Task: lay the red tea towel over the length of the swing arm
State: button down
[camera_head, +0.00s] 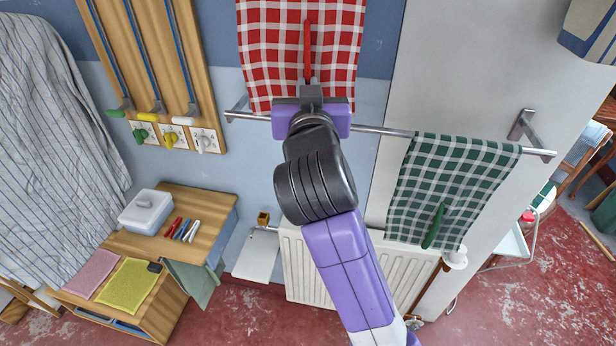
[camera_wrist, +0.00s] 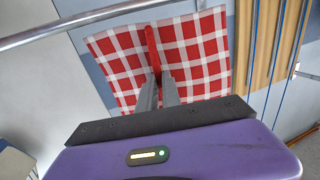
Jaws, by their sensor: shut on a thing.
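The red-and-white checked tea towel (camera_head: 265,50) is spread flat at the top of the head view, with a red strip (camera_head: 307,45) on its middle. My gripper (camera_head: 311,88) is shut on this strip; the wrist view (camera_wrist: 160,84) shows both fingers at its end. The metal swing arm (camera_head: 385,131) runs across the picture, partly hidden behind my wrist. The towel's lower edge lies close to the bar's left part in the head view; I cannot tell whether they touch. The bar also crosses the top left of the wrist view (camera_wrist: 60,28), beside the towel's edge.
A green checked towel (camera_head: 450,170) with a green strip hangs over the bar's right part. A white radiator (camera_head: 305,270) stands below. Wooden boards with coloured levers (camera_head: 155,60) are at the left, above a wooden bench (camera_head: 190,205) with a white box. A striped cloth (camera_head: 50,150) hangs far left.

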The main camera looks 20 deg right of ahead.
jog(key=a+v, duration=0.1)
jog(key=v, duration=0.6)
jog(key=shift+a, duration=0.4)
dwell(0.6)
